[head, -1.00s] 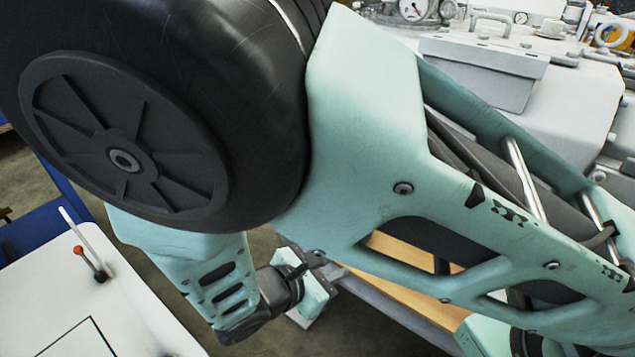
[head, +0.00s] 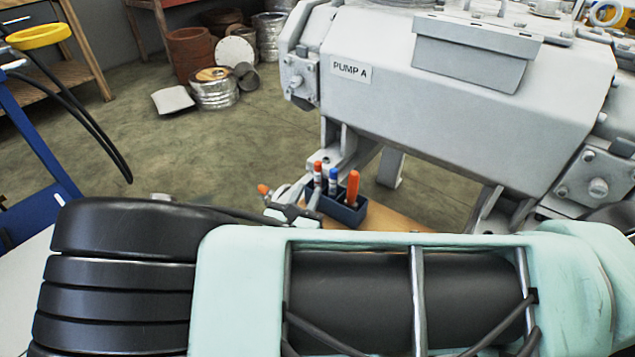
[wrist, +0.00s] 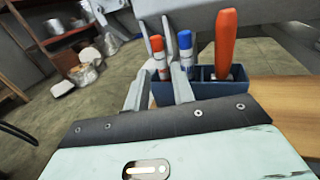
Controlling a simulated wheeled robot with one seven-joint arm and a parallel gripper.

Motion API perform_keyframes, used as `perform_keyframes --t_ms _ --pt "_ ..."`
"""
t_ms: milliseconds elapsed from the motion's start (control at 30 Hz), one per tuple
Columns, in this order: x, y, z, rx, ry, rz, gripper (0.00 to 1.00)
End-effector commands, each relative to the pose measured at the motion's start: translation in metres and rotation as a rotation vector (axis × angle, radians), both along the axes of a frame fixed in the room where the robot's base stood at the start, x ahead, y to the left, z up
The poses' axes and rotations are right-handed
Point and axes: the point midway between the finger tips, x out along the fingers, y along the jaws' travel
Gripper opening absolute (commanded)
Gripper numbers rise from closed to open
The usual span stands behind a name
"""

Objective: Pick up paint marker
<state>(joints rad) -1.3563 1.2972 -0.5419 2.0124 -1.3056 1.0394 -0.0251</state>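A red-capped white marker (head: 317,176) and a blue-capped white marker (head: 333,182) stand upright in a small dark blue holder (head: 349,214). In the wrist view the red-capped marker (wrist: 160,60) shows between my fingers, and the blue-capped marker (wrist: 186,52) is just right of them. No label shows which one is the paint marker. My gripper (wrist: 156,30) is open, its two fingers apart at the holder's left end. I cannot tell whether they touch the marker. In the head view my gripper (head: 308,193) is partly hidden behind my arm.
An orange-handled tool (head: 352,189) stands in the holder's right part. The holder rests on a wooden surface (head: 390,220). The large grey pump housing (head: 440,100) rises close behind and right. Open floor (head: 240,135) lies to the left.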

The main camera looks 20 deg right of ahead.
Motion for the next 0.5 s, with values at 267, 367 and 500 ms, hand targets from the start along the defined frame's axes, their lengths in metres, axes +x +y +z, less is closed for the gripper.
perform_keyframes --t_ms 267,367,500 --pt "0.023 -0.019 -0.001 0.001 0.001 -0.002 0.25" --pt "0.029 -0.024 -0.001 0.0 0.0 -0.002 0.25" --pt "0.046 -0.037 -0.002 0.0 0.0 -0.005 0.25"
